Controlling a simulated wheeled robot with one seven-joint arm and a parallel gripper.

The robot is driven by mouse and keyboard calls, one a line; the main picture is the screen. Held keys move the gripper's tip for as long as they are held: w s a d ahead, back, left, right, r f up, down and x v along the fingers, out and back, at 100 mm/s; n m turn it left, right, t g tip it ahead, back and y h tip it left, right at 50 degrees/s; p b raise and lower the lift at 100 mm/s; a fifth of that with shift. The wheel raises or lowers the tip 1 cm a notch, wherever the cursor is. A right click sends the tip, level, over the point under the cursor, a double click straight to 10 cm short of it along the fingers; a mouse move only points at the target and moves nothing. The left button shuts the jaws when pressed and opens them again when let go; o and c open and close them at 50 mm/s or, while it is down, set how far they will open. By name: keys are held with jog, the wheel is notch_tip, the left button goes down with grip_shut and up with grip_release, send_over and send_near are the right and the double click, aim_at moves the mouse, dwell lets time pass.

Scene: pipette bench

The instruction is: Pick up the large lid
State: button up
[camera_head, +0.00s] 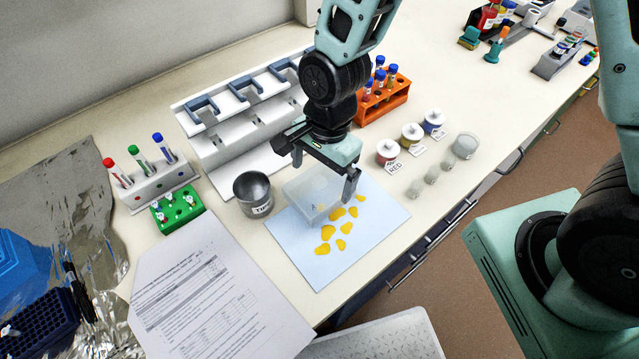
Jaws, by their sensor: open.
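My gripper (323,174) is open and empty, its fingers pointing down over a clear, box-shaped piece (300,190). That piece looks like a large translucent lid or tray and sits on a light blue sheet (315,272). The gripper partly hides its back and right side; I cannot tell whether the fingers touch it. A round, clear piece (466,145) at the right of the bench may also be a lid, larger than the small clear round pieces (432,174) beside it.
Yellow pieces (328,232) lie on the sheet. A metal cup (253,193) stands to the left. A white pipette stand (225,140) and an orange tube rack (385,103) stand behind. Labelled jars (388,152) are to the right. The bench's front edge is near.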

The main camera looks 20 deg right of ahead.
aim_at(320, 182)
jog(key=shift+a+f+p, duration=0.2)
jog(key=shift+f+p, duration=0.1)
jog(key=shift+f, duration=1.45)
jog(key=c, duration=0.7)
jog(key=shift+o, duration=0.2)
jog(key=shift+r, duration=0.1)
